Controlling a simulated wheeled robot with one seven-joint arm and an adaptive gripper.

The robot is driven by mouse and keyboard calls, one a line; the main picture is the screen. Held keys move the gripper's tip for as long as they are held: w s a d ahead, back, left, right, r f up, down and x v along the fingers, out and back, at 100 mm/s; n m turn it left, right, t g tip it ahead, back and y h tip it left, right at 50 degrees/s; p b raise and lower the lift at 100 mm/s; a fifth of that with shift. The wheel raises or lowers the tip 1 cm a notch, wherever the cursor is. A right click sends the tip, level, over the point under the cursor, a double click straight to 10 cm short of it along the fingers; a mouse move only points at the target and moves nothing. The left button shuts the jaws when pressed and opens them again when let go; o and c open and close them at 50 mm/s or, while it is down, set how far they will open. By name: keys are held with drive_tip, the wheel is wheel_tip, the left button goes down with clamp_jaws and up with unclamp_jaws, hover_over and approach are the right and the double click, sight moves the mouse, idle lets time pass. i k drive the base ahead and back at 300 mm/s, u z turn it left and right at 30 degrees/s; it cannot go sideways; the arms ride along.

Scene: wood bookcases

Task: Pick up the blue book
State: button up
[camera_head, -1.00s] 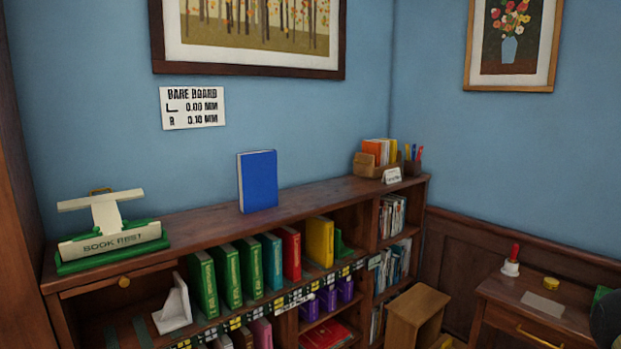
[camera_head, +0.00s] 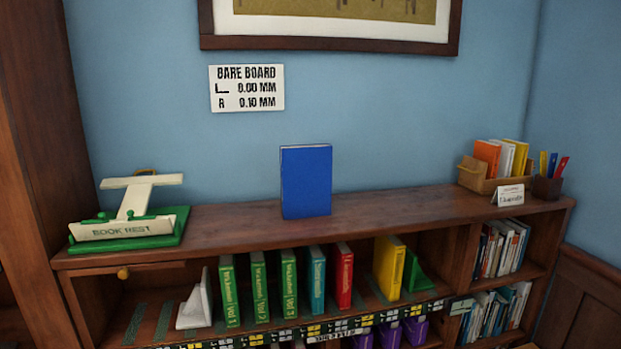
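The blue book (camera_head: 306,182) stands upright on the top of the wooden bookcase (camera_head: 400,206), near the middle. My gripper does not show in this view.
A green and white book rest (camera_head: 130,222) stands at the left of the top. A box of books (camera_head: 488,180) and a pen cup (camera_head: 546,187) stand at the right. The shelf below holds a white bookend (camera_head: 194,304) and several upright books (camera_head: 289,284).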

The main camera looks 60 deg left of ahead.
sight(305, 169)
drive_tip(key=u, duration=0.65)
drive_tip(key=i, duration=0.85)
drive_tip(key=u, duration=0.9)
